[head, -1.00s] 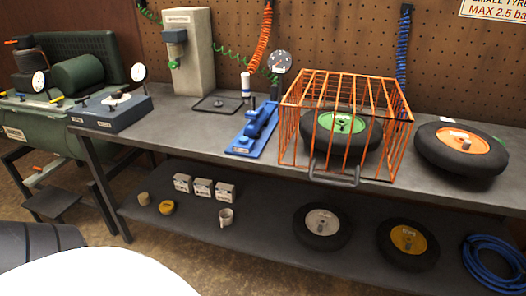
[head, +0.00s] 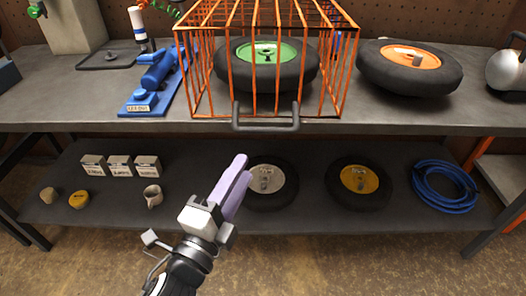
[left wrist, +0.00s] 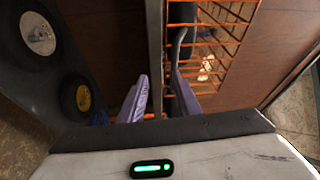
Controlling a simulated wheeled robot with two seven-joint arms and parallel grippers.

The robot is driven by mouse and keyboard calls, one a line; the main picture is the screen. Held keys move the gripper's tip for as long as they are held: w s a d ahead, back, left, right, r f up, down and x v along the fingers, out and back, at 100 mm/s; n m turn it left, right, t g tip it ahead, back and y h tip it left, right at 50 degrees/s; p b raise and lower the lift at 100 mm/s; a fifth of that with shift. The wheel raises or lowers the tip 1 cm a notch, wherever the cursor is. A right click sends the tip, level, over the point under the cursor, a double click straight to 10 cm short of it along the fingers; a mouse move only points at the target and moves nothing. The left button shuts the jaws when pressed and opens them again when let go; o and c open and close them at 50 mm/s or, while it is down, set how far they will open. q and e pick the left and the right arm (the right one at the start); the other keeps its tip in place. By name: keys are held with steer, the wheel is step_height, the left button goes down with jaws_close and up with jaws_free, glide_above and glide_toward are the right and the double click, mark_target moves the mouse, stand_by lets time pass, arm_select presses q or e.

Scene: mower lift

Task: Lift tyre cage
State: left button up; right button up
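The tyre cage (head: 189,62) is an orange wire box standing at the bench's front edge. It surrounds a black tyre with a green hub (head: 233,55). A dark grey handle (head: 266,128) sticks out low on its front. My left gripper (head: 243,167) is below and in front of the handle, its lilac fingers pointing up toward it, apart from the cage. In the left wrist view the fingers (left wrist: 160,80) are spread with a gap and nothing between them. The handle (left wrist: 178,48) and cage bars (left wrist: 225,25) show beyond the fingertips. My right gripper is out of view.
An orange-hub tyre (head: 409,65) lies right of the cage on the bench (head: 420,115), and a blue tool (head: 155,85) stands left. The lower shelf (head: 110,205) holds small boxes (head: 120,166), two tyres (head: 358,182) and a coiled blue hose (head: 444,186).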

mark_target(266, 130)
arm_select(q)
steer(key=w+d+r, duration=0.1)
steer(key=w, duration=0.2)
steer(key=w+d+r+m, duration=0.1)
steer(key=w+d, duration=0.1)
steer(key=w, duration=0.1)
steer(key=w+d+r+m+h, duration=0.1)
steer(key=w+d+r, duration=0.1)
steer(key=w, duration=0.1)
steer(key=shift+w+t, duration=0.3)
jaws_close()
